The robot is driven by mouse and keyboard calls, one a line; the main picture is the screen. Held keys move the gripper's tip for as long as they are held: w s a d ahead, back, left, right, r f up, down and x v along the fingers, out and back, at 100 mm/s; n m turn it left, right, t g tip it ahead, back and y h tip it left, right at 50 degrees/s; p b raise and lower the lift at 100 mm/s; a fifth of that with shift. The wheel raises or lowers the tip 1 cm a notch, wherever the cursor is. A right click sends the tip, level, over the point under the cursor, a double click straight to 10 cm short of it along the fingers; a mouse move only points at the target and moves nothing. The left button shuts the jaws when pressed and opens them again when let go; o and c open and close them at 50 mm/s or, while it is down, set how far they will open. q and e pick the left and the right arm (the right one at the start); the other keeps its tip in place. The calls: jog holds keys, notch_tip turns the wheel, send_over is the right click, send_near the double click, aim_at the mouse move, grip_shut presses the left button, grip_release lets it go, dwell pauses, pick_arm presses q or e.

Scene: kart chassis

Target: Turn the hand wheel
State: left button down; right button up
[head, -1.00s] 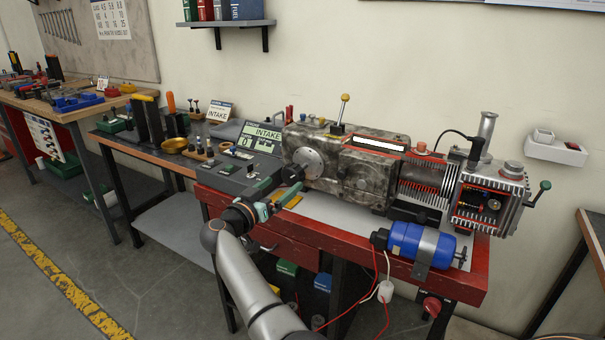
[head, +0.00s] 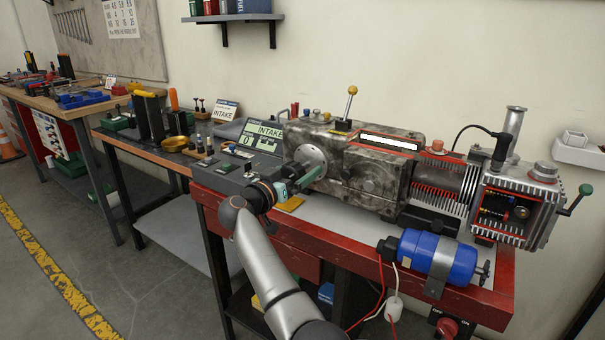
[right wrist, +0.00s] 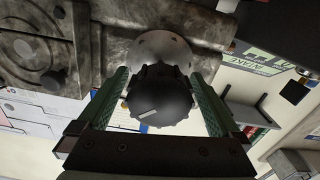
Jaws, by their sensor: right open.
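The hand wheel (right wrist: 160,98) is a black, ridged round knob with a short white mark. It sits in front of a round grey flange (head: 310,158) at the left end of the grey metal housing (head: 372,172). My right gripper (head: 299,181) is at the wheel in the head view and mostly hides it there. In the right wrist view my right gripper (right wrist: 162,108) is open, with one green finger on each side of the wheel. I cannot tell whether the fingers touch it. My left gripper is not in view.
A control panel with an INTAKE display (head: 262,137) stands left of the housing. A blue cylinder (head: 436,256) is at the front edge of the red bench (head: 350,258), with cables hanging below. A yellow-knobbed lever (head: 349,105) rises from the housing top.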

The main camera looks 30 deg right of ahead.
jog(key=shift+d, duration=0.15)
jog(key=shift+c, duration=0.4)
jog(key=c, duration=1.2)
